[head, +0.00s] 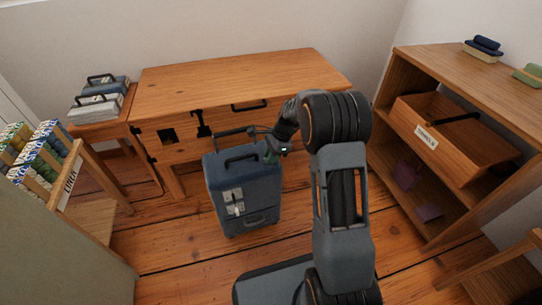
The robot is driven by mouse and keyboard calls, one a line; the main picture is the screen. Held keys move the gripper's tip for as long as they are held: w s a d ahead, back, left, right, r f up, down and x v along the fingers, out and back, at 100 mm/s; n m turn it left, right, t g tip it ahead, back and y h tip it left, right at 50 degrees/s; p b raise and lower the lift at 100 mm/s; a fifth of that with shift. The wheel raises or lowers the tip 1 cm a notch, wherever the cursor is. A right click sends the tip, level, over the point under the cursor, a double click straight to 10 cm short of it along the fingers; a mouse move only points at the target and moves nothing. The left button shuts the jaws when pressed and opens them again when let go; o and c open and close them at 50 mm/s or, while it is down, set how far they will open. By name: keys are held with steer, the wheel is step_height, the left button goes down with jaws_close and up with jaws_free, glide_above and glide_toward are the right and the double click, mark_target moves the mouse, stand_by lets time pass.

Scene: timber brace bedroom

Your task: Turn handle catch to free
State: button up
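A dark blue suitcase (258,196) stands upright on the floor in front of the desk. It has a dark carry handle (241,157) on top and a dark bar (232,131) behind it. Pale plates with small levers (233,202) sit on its front face; I cannot tell which piece is the handle catch or how it is turned. My gripper (268,146) is at the top right of the suitcase, close to the bar and carry handle. Its fingers are too small and dark to read, and I cannot tell whether it touches anything.
A wooden desk (230,80) with black fittings stands behind the suitcase. A shelf unit (430,62) with a labelled wooden box (455,145) is at right. A rack of packets (38,150) and a side table (104,125) with grey cases are at left. Floor left of the suitcase is clear.

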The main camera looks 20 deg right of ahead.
jaws_close()
steer(key=shift+r+p, duration=0.15)
steer(key=shift+p, duration=0.25)
steer(key=n+p, duration=0.2)
steer(key=shift+r+g+p, duration=0.15)
steer(key=shift+g+p, duration=0.2)
steer(key=shift+g, duration=0.05)
steer(key=n+p, duration=0.2)
steer(key=n+g+p, duration=0.1)
steer(key=n+p, duration=0.1)
steer(key=shift+w+n+g+h, duration=0.15)
steer(key=shift+n+g+h, duration=0.15)
steer(key=shift+h, duration=0.1)
steer(key=n+p, duration=0.1)
steer(key=n, duration=0.1)
steer(key=n+g+h+p, duration=0.1)
steer(key=n+p, duration=0.1)
steer(key=n, duration=0.1)
steer(key=shift+w+a+h, duration=0.1)
steer(key=shift+a+h, duration=0.05)
steer(key=shift+h, duration=0.15)
steer(key=shift+a+f+n+g+h+p, duration=0.1)
steer(key=shift+n+h+p, duration=0.2)
steer(key=shift+n, duration=0.55)
steer(key=shift+d+f+n+g+h+p, duration=0.1)
steer(key=shift+n+h+p, duration=0.15)
steer(key=shift+n, duration=0.55)
steer(key=shift+a+f+n+g+h+p, duration=0.1)
steer(key=shift+n+h+p, duration=0.2)
steer(key=shift+n, duration=0.85)
